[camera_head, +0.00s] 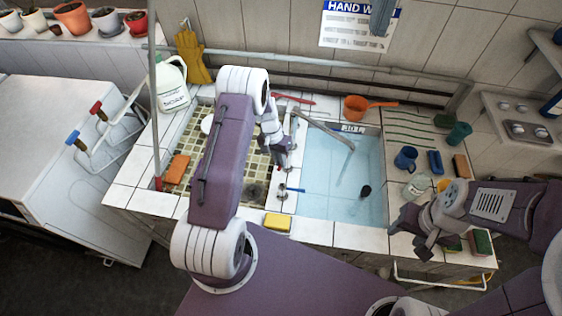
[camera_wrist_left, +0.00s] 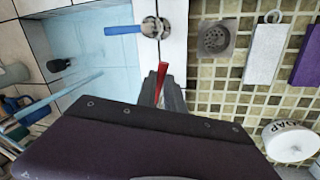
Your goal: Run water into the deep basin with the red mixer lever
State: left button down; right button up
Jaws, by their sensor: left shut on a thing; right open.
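The red mixer lever (camera_wrist_left: 161,78) shows between the fingers of my left gripper (camera_wrist_left: 160,90) in the left wrist view; my left gripper is shut on it. In the head view my left gripper (camera_head: 281,158) is over the divider between the two basins, and the lever is mostly hidden. A blue lever (camera_head: 290,188) on a chrome mount (camera_wrist_left: 152,27) is close by. The spout (camera_head: 326,130) points over the deep basin (camera_head: 318,195), which looks pale blue inside. A pale blue streak (camera_wrist_left: 78,85) leaves the spout, looking like running water. My right gripper (camera_head: 422,238) is open and empty.
The shallow tiled basin (camera_head: 178,140) holds an orange sponge (camera_head: 177,169) and a white soap tub (camera_wrist_left: 290,140). A yellow sponge (camera_head: 277,222) lies on the front rim. A dark plug (camera_head: 366,190) is in the deep basin.

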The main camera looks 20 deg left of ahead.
pick_arm(q)
jog(key=shift+w+a+r+m+g+y+b, duration=0.2)
jog(key=shift+w+a+m+b, duration=0.45)
jog(key=shift+m+b, duration=0.8)
jog(key=shift+w+a+f+m+g+y+b, duration=0.15)
jog(key=shift+w+a+m+g+b, duration=0.45)
jog(key=shift+m, duration=1.5)
jog(key=shift+w+a+r+m+y+b, duration=0.15)
jog(key=shift+w+a+m+b, duration=0.2)
jog(key=shift+a+m+b, duration=1.1)
jog(key=shift+d+f+m, duration=0.1)
jog(key=shift+d+m, duration=0.3)
jog(key=c, duration=1.5)
grip_release()
jog(key=shift+s, duration=0.1)
jog(key=shift+o, duration=0.2)
notch_tip(320, 180, up, 9)
jog(key=w+a+b, duration=0.1)
jog(key=shift+w, duration=0.25)
